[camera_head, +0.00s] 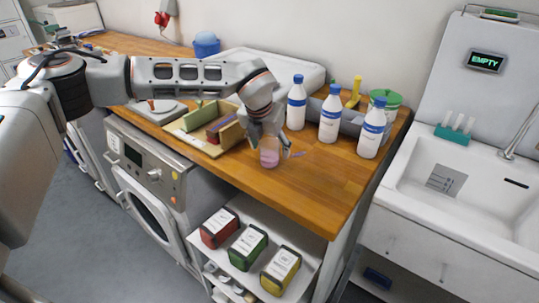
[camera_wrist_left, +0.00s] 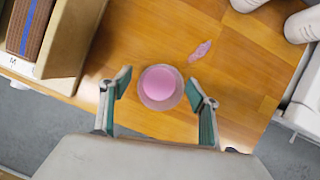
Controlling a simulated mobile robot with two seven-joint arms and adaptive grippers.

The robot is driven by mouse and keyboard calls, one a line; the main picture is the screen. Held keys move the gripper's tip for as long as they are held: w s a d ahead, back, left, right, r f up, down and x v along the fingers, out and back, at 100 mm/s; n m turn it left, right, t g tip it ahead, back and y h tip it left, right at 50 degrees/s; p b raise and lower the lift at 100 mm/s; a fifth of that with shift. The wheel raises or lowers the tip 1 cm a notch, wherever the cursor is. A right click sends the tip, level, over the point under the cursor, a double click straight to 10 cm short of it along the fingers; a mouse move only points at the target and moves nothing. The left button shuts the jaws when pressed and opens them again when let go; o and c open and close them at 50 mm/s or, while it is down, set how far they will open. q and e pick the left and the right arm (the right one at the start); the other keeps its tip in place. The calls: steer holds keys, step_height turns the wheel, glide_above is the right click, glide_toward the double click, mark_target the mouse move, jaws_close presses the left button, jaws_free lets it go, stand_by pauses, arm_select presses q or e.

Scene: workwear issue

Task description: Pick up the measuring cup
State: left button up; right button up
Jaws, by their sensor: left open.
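The measuring cup (camera_head: 269,153) is a small clear cup with pink contents. It stands upright on the wooden counter (camera_head: 310,190) near its front edge. In the left wrist view the cup (camera_wrist_left: 160,87) shows from above, between and just beyond the fingertips. My left gripper (camera_head: 270,142) is at the cup in the head view, and its fingers partly hide it. In the left wrist view the left gripper (camera_wrist_left: 160,90) is open, with a finger on either side and a gap to the cup. My right gripper is not in view.
White bottles with blue caps (camera_head: 330,118) stand behind and right of the cup. A wooden divided tray (camera_head: 205,128) lies to the left. A pink smear (camera_wrist_left: 200,51) marks the counter beyond the cup. A white sink (camera_head: 460,185) is at the right.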

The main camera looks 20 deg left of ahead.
arm_select(q)
steer(key=c, duration=1.2)
steer(key=shift+c, duration=0.2)
steer(key=shift+r, duration=0.25)
